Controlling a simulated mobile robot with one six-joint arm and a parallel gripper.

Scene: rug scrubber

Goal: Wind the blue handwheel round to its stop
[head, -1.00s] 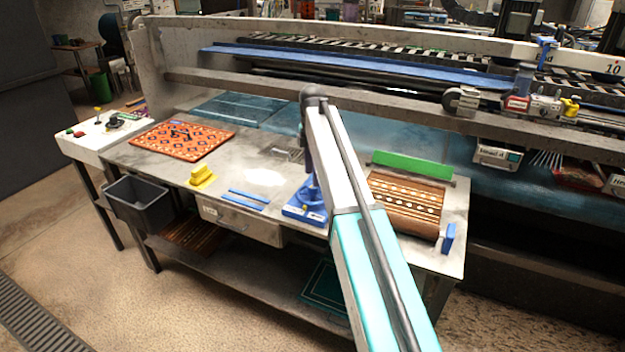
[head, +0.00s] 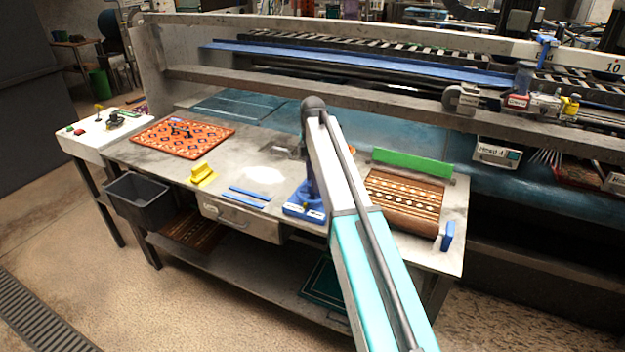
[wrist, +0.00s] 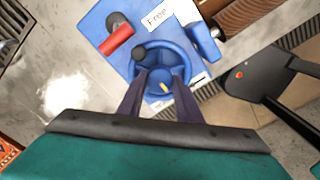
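The blue handwheel (wrist: 158,58) shows in the wrist view, on a blue base plate (wrist: 100,22) with a "Free" label. It has a black knob (wrist: 140,53) at its upper left rim and a yellow mark near its lower side. My gripper (wrist: 160,72) is over the wheel, its two dark fingers apart, one on each side of the wheel's middle. I cannot tell whether the fingers touch it. In the head view the blue base (head: 300,208) stands on the bench, and my arm hides most of the wheel and the gripper.
Beside the wheel are a red-gripped handle (wrist: 116,40) and a black lever-like part (wrist: 258,85). The bench (head: 130,152) also carries an orange rug (head: 190,143), a yellow block (head: 203,173), blue strips (head: 248,196) and a brown rug (head: 403,200) with a green bar (head: 412,163) behind.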

